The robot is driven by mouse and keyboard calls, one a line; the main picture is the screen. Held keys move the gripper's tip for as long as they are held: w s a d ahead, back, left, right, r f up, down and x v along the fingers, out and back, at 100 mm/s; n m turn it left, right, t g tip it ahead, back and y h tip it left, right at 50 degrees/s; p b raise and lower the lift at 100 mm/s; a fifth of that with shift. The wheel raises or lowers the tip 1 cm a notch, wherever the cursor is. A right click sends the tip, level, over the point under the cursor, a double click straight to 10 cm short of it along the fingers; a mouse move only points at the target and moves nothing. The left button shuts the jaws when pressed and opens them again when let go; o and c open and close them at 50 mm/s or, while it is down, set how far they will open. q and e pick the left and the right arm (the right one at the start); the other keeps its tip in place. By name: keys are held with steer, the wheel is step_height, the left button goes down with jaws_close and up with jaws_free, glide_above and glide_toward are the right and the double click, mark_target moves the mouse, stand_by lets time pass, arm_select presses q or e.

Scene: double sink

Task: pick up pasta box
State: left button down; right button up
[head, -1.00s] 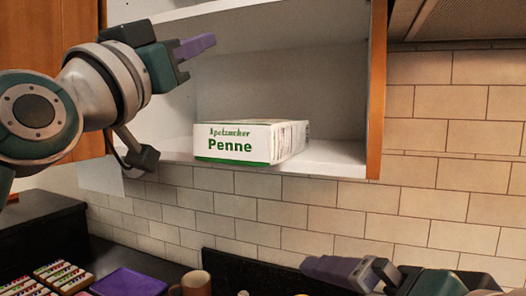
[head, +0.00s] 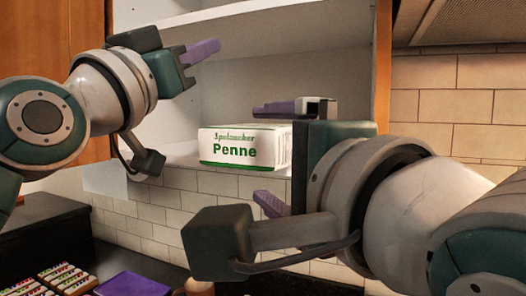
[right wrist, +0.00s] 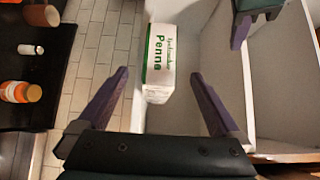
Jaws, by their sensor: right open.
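The pasta box (head: 243,147), white with green "Penne" lettering, lies on the bottom shelf (head: 185,150) of the open cabinet. My right gripper (head: 272,155) is open and empty in front of the box's right end, one purple finger above and one below. In the right wrist view the box (right wrist: 158,62) lies ahead, between the lines of the two spread fingers (right wrist: 160,75), with no visible contact. My left gripper (head: 203,52) is raised in front of the cabinet, above and left of the box; its finger opening is not clear.
An upper shelf (head: 265,38) is above the box, and the cabinet's wooden right edge (head: 383,65) is close to my right arm. A purple board (head: 133,285) and a mug (head: 199,286) stand on the counter below. Bottles (right wrist: 20,92) show in the right wrist view.

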mark_target(238, 146)
steer(key=x, duration=1.1)
steer(key=shift+c, duration=0.2)
jaws_close()
stand_by(0.5)
steer(key=shift+d, duration=0.1)
arm_select(q)
steer(key=shift+r, duration=0.6)
